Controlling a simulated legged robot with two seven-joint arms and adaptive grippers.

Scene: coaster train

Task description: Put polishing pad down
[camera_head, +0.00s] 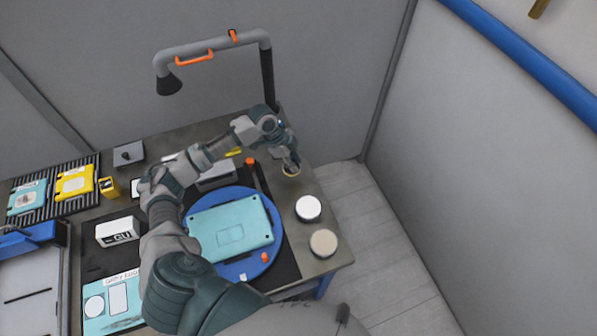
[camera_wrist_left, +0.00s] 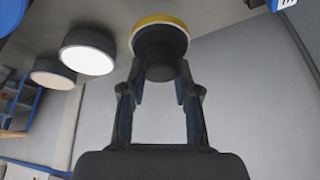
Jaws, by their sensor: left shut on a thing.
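My left gripper (camera_head: 287,160) is at the far right part of the workbench, its arm reaching across from the near side. It is shut on the polishing pad (camera_head: 291,170). In the left wrist view the polishing pad (camera_wrist_left: 160,48) is a round dark piece with a yellow rim, its narrower dark part between the fingertips. The pad is at the bench's right edge strip, beyond two other round pieces; I cannot tell whether it touches the surface. My right gripper is not in view.
A white-topped round piece (camera_head: 308,207) and a beige-topped one (camera_head: 323,242) stand along the bench's right edge. A teal panel (camera_head: 232,228) lies on a blue round plate (camera_head: 270,268). A grey lamp arm (camera_head: 215,44) rises behind. An orange-topped item (camera_head: 250,161) stands left of the gripper.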

